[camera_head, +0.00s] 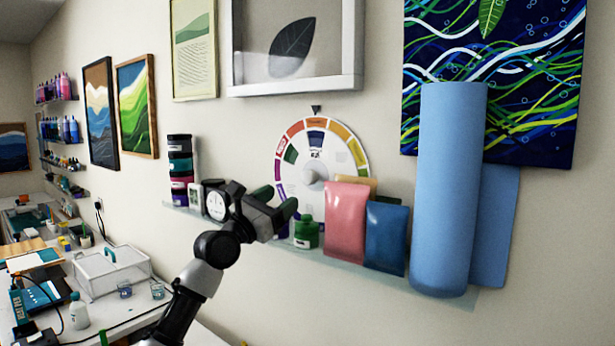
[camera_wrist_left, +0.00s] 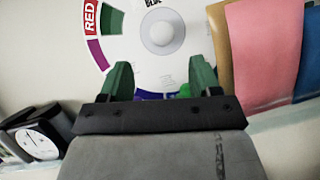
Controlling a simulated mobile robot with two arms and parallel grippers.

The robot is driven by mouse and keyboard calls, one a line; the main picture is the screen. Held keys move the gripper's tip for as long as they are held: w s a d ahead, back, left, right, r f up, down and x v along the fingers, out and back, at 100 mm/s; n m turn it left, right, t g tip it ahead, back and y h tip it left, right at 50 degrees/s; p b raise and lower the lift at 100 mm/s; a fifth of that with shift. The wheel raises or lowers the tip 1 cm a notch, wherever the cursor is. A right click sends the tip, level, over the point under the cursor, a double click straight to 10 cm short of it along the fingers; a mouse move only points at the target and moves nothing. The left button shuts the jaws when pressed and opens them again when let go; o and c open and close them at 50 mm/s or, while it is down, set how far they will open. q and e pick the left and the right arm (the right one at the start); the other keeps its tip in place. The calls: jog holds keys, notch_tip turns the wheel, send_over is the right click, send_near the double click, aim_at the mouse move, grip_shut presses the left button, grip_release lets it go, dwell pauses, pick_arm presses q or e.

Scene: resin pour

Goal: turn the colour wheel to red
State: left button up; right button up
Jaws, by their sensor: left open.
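The colour wheel (camera_head: 345,160) is a white disc with a coloured rim and a pale centre knob, mounted on the wall above the shelf. A dark pointer (camera_head: 316,109) sits above its rim, with an orange segment beneath it. The red segment lies at the wheel's upper left; its RED label also shows in the left wrist view (camera_wrist_left: 90,16). My left gripper (camera_head: 276,202) is in front of the wheel's lower left. In the left wrist view its two green fingers (camera_wrist_left: 160,72) are apart, with the knob beyond and between them. My right gripper is not in view.
A shelf (camera_head: 340,262) below the wheel holds a green bottle (camera_head: 305,233), a pink pouch (camera_head: 346,222), a blue pouch (camera_head: 386,237), stacked jars (camera_head: 180,163) and a round dial (camera_head: 216,204). A large blue roll (camera_head: 448,190) stands at right. A cluttered table is at left.

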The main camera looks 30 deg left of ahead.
aim_at(305, 180)
pick_arm(q)
jog(key=p+x, duration=0.2)
jog(key=x, duration=0.7)
jog(key=shift+w+d+r+p, duration=0.1)
jog(key=shift+w+d+p, duration=0.1)
jog(key=shift+p, duration=0.1)
jog(key=shift+w+r, duration=0.1)
jog(key=shift+w, duration=0.2)
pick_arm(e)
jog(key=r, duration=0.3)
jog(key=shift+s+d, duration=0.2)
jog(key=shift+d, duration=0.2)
pick_arm(q)
jog(key=shift+s, duration=0.15)
jog(key=shift+c, duration=0.3)
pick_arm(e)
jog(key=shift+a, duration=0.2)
pick_arm(q)
grip_shut()
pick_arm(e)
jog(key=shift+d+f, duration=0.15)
